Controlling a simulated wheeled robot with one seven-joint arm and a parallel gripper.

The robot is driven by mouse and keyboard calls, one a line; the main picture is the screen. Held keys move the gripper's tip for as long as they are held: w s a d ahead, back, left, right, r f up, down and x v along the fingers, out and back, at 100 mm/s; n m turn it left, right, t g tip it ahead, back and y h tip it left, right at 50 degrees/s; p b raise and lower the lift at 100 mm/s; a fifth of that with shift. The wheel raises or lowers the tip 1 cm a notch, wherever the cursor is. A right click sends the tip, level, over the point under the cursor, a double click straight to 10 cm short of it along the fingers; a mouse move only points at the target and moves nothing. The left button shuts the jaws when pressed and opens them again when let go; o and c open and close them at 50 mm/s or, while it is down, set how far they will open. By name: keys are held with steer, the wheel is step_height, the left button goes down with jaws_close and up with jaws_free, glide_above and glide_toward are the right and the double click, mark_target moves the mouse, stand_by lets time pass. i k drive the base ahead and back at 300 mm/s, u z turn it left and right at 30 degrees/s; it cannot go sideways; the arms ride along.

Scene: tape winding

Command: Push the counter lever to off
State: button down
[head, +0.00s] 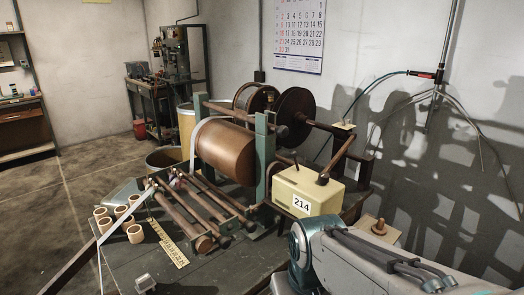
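The counter (287,197) is a cream box on the bench, right of the winding machine, with "214" on its front plate. A brown lever (338,158) rises from a dark round pivot on its top and tilts up to the right. A smaller dark rod (285,160) shows at the box's top left; I cannot tell what it belongs to. I see no off mark. My arm, grey and teal, reaches in from the lower right, in front of and below the counter. My gripper is not visible.
The winding machine has a brown drum (226,152), dark discs (295,115) and several rollers (190,209) beside the counter. Several cardboard cores (135,233) stand at the bench's left. A wooden block with a knob (379,228) sits right of the counter. The wall is behind.

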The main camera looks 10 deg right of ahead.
mark_target(294, 154)
steer(key=u, duration=2.65)
steer(key=k, duration=0.8)
steer(key=z, duration=1.7)
steer(key=i, duration=0.5)
steer(key=u, duration=0.05)
